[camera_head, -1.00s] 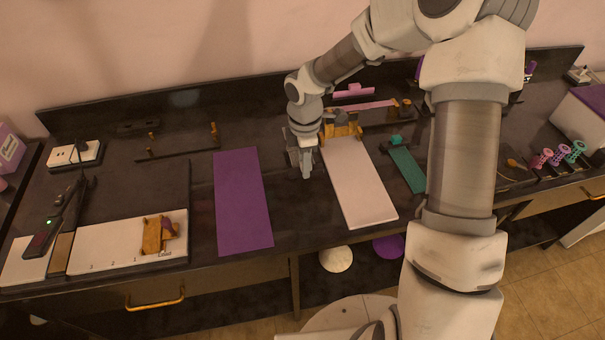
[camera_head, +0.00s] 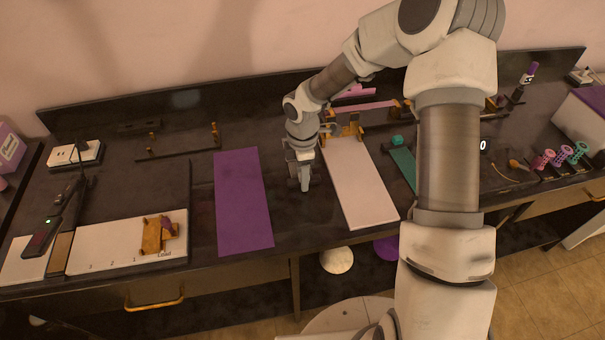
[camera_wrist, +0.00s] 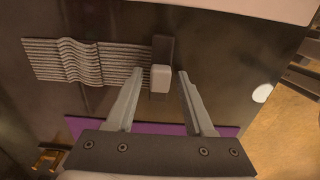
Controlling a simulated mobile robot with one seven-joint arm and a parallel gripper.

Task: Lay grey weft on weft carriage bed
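The grey weft (camera_wrist: 75,62) shows in the wrist view as a ribbed grey strip with a wavy bulge. It lies on the dark counter, and its right end meets a dark piece with a small white block (camera_wrist: 160,78). My gripper (camera_wrist: 158,76) is open, its fingers apart on either side of the white block, not visibly touching it. In the head view my gripper (camera_head: 304,186) is over the counter between the purple and pale mats, and mostly hides the weft. A gold carriage with a purple part (camera_head: 158,236), perhaps the weft carriage, stands by "Load" on a white board.
The purple mat (camera_head: 242,200) lies left of my gripper and the pale mat (camera_head: 358,185) right of it. Gold brackets (camera_head: 345,131) stand at the pale mat's back end. A green strip (camera_head: 404,163) lies further right, partly hidden by my arm.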

